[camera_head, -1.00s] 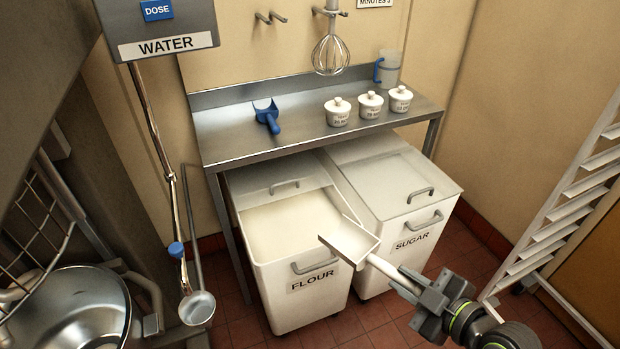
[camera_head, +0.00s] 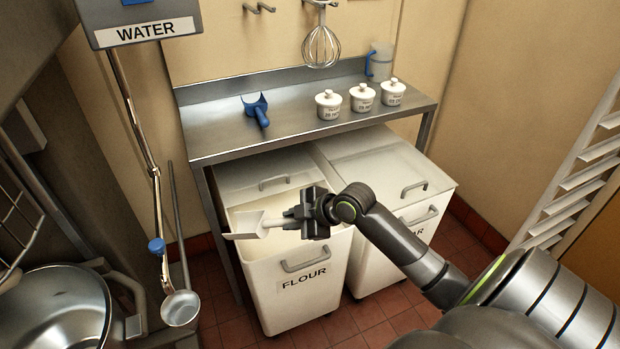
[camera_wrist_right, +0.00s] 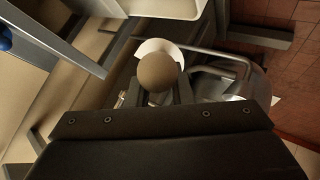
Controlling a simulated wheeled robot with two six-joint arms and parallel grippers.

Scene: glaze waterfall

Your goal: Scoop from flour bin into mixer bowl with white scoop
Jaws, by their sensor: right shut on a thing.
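The white scoop (camera_head: 247,226) is held by its handle in my right gripper (camera_head: 298,219), which is shut on it. The scoop points left, above the front left part of the flour bin (camera_head: 295,305), its tip past the bin's left rim. I cannot tell whether flour is in it. The bin is open at the front with pale flour inside. In the right wrist view the round handle end (camera_wrist_right: 158,73) hides most of the scoop. The steel mixer bowl (camera_head: 60,312) is at the lower left, partly cut off. My left gripper is not in view.
The water pipe with a small ladle-like cup (camera_head: 181,308) stands between bin and bowl. A steel table (camera_head: 220,135) behind holds a blue scoop (camera_head: 258,110), several white pots and a jug (camera_head: 379,62). The sugar bin (camera_head: 385,170) is on the right, lid closed.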

